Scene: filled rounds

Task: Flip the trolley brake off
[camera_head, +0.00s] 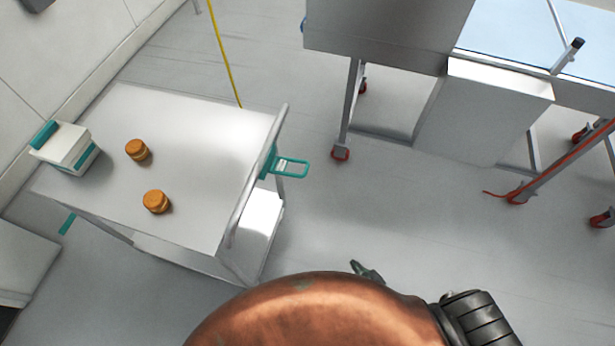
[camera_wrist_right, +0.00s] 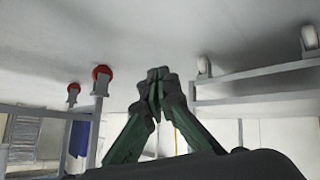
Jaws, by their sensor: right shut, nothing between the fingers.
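The trolley (camera_head: 215,120) is white and stands at the left in the head view, with a grey push handle (camera_head: 262,165) on its right end. The teal looped lever (camera_head: 292,168), apparently the brake, sticks out to the right beside that handle. My right gripper (camera_head: 362,268) shows only at its tips past my copper arm, below and right of the lever and clear of it. In the right wrist view its green-grey fingers (camera_wrist_right: 156,76) meet at the tips, shut and empty. My left gripper is not in view.
Two orange-brown jars (camera_head: 156,201) and a white-and-teal box (camera_head: 66,148) stand on the trolley top. A steel table with red casters (camera_head: 340,154) and a grey cabinet (camera_head: 482,112) stand at the right. A yellow hose (camera_head: 226,58) hangs behind. The floor between is clear.

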